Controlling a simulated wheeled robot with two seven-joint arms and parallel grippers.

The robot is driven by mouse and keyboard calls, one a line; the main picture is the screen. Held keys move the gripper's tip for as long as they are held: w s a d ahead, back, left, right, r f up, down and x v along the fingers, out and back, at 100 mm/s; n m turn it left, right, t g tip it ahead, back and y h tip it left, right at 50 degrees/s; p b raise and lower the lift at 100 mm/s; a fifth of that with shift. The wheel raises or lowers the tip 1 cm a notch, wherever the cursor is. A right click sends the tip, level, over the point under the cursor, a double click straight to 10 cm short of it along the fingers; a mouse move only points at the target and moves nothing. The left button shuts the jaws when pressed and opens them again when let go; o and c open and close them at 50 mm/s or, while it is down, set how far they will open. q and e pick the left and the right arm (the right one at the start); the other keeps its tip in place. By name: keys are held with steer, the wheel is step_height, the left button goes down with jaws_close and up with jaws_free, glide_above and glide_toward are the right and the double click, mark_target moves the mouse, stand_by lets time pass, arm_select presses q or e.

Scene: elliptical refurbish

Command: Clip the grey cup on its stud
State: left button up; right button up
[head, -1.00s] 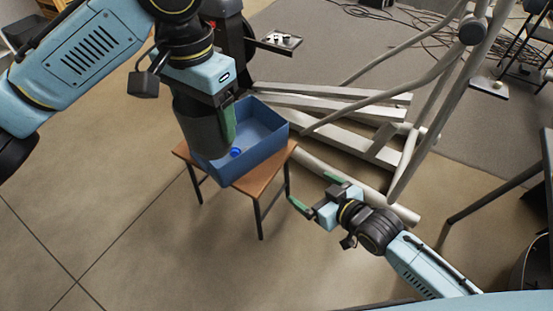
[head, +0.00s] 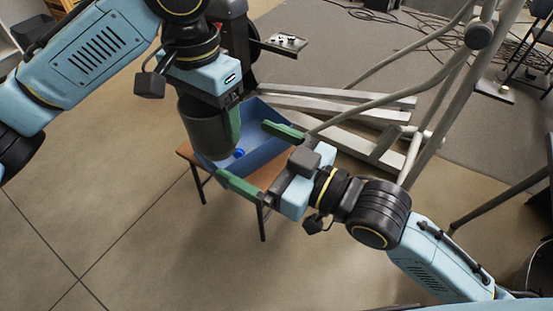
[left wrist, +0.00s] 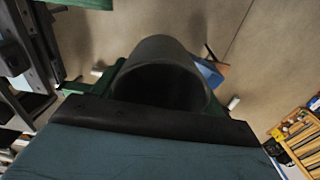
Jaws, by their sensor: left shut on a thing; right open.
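The grey cup (head: 205,132) is dark and hangs from my left gripper (head: 218,118), over the left part of a blue box. In the left wrist view the cup (left wrist: 158,55) shows with its dark open mouth toward the camera, between the green fingers of my left gripper (left wrist: 160,90). My left gripper is shut on the cup. My right gripper (head: 262,158) is open and empty, its green fingers spread over the right and front sides of the box. I cannot make out the stud in these frames.
The blue box (head: 270,115) stands on a small wooden table (head: 268,176), with a small round blue thing (head: 239,153) inside. Behind are the grey tubes of the elliptical machine (head: 350,117) and a tray (head: 285,43) with small parts. Floor at left is clear.

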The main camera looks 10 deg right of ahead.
mark_target(217, 135)
steer(key=x, duration=0.8)
steer(key=c, duration=0.9)
arm_select(q)
steer(key=o, duration=0.6)
steer(key=shift+c, duration=0.2)
arm_select(e)
steer(key=shift+c, duration=0.8)
arm_select(q)
steer(key=o, duration=0.5)
